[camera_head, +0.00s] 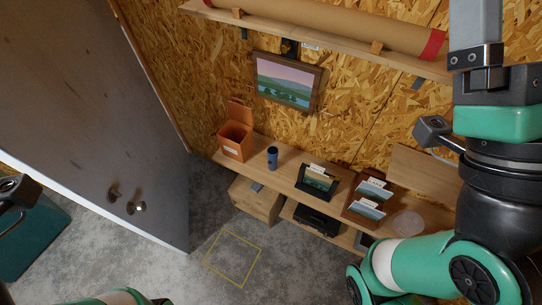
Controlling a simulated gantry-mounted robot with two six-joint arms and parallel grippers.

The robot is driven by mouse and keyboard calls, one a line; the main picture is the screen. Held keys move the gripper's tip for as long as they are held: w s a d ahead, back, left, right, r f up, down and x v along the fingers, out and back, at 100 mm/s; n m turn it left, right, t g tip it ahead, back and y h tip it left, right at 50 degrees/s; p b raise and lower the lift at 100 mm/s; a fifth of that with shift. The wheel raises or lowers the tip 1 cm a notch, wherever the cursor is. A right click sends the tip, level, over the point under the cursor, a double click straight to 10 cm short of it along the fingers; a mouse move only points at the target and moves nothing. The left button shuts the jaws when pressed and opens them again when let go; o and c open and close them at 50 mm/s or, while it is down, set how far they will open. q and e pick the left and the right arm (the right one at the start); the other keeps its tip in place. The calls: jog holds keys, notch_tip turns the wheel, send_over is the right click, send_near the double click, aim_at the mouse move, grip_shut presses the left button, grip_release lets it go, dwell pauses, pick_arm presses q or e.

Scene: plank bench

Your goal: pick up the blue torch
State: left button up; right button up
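The blue torch (272,157) is a small dark blue cylinder standing upright on the plank bench (287,171), just right of an orange box. Nothing touches it. A dark end piece of my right arm, apparently its gripper (432,130), is at the right, well away from the torch. A similar dark piece at the left edge, apparently my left gripper (18,192), is far from the torch. The fingers of both cannot be made out clearly.
An orange open box (235,138) stands left of the torch. A dark card holder (316,181), a brown tray with cards (367,194) and a clear round container (408,223) lie to the right. A shelf (325,37) and framed picture (287,82) are above. A grey door (90,110) is left.

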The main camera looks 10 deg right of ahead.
dwell(0.4)
pick_arm(q)
jog(key=o, duration=0.9)
